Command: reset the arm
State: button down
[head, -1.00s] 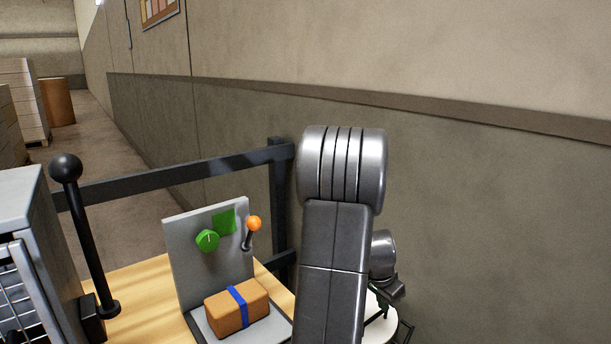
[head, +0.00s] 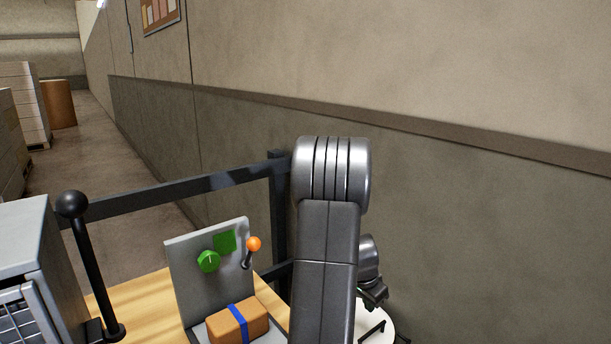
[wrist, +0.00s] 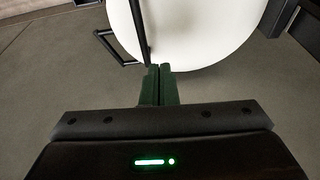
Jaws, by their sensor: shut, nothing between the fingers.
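My arm rises at the centre right of the head view, in front of the wall. Its wrist bends down on the right side, and the gripper itself is mostly hidden there. In the wrist view my gripper (wrist: 159,70) is shut and empty, its two dark green fingers together. The fingertips point toward a round white surface (wrist: 200,35), with a gap that I cannot judge. The same white surface (head: 374,325) shows at the bottom of the head view, with a dark bar on it.
A grey machine (head: 22,237) with a black ball-topped lever (head: 88,255) stands left. A dark rail (head: 180,191) runs behind.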

jog(key=a+r+p, duration=0.1)
jog(key=a+r, duration=0.1)
jog(key=r, duration=0.5)
jog(key=w+a+r+p, duration=0.1)
jog(key=a+r, duration=0.1)
jog(key=r, duration=0.5)
jog(key=shift+r+g+h, duration=0.2)
jog(key=shift+g+h, duration=0.2)
jog(key=shift+s, duration=0.1)
